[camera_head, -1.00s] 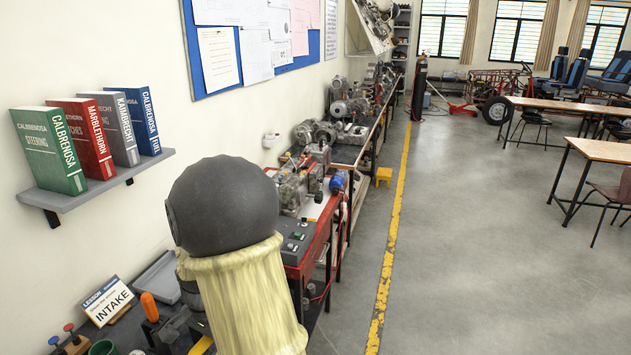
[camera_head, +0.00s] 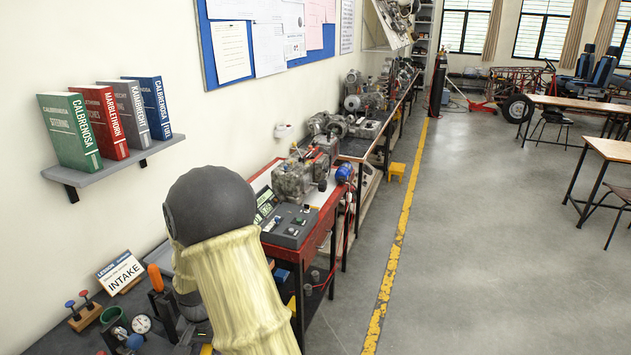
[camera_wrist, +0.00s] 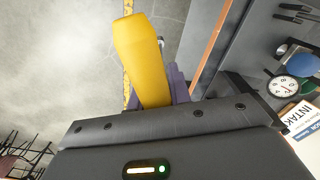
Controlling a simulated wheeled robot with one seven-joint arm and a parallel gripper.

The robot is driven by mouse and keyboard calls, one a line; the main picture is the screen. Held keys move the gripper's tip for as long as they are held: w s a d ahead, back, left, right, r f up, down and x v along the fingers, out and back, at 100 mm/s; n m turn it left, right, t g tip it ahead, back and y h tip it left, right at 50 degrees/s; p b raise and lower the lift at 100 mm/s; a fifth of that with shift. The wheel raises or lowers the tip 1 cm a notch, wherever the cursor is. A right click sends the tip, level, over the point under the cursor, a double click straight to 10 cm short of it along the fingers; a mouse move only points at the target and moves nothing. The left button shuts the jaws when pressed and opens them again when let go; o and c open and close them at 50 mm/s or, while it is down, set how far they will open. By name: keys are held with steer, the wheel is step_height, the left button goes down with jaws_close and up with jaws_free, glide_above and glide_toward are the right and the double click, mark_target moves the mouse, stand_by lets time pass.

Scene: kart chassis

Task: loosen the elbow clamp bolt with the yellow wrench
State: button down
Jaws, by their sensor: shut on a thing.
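The yellow wrench (camera_wrist: 143,62) shows in the wrist view as a thick yellow bar that points up and slightly left from my gripper. My gripper (camera_wrist: 160,92) is shut on it; a purple finger shows beside the bar. The wrench's far end hangs over grey floor in that view, to the left of the bench edge. In the head view my arm covers the gripper, and a small yellow patch (camera_head: 207,349) below the arm may be part of the wrench. I cannot make out the elbow clamp bolt in either view.
A bookshelf (camera_head: 115,163) juts from the wall above. A red bench (camera_head: 323,222) stands beyond my arm. Open floor (camera_head: 480,220) lies right.

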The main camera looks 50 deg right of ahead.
steer(key=w+a+f+n, duration=0.3)
steer(key=a+f+n, duration=0.5)
steer(key=f, duration=0.3)
steer(key=shift+w+a+n, duration=0.15)
steer(key=shift+w+n, duration=0.1)
steer(key=shift+n, duration=0.35)
steer(key=shift+w, duration=0.1)
